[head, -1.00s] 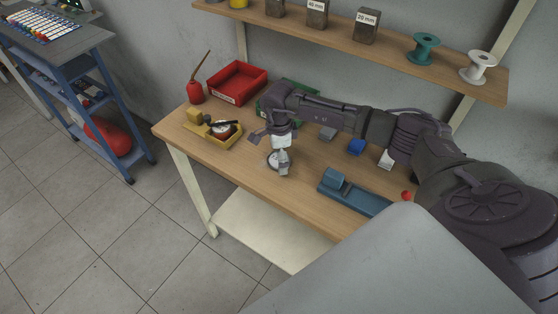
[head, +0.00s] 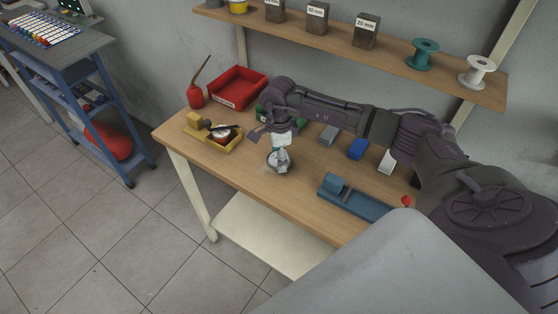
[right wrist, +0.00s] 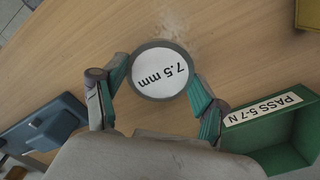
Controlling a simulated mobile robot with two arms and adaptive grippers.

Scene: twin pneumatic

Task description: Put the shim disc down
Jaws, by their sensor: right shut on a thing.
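The shim disc (right wrist: 160,62) is a round white-faced disc with a grey rim, labelled "7.5 mm", in the right wrist view. My right gripper (right wrist: 160,80) is shut on it, with one teal-padded finger at each side of its rim. In the head view the disc (head: 272,163) is low over the front half of the wooden workbench (head: 240,175), under my right gripper (head: 281,157). I cannot tell whether the disc touches the bench top. My left gripper does not show.
A yellow tray (head: 232,147) with a dial gauge stands left, a red bin (head: 238,87) behind it. A green bin (right wrist: 265,137) labelled "PASS 5-7 N" stands close to the gripper. A blue fixture (head: 350,198) lies to the right. Bench around the disc is bare.

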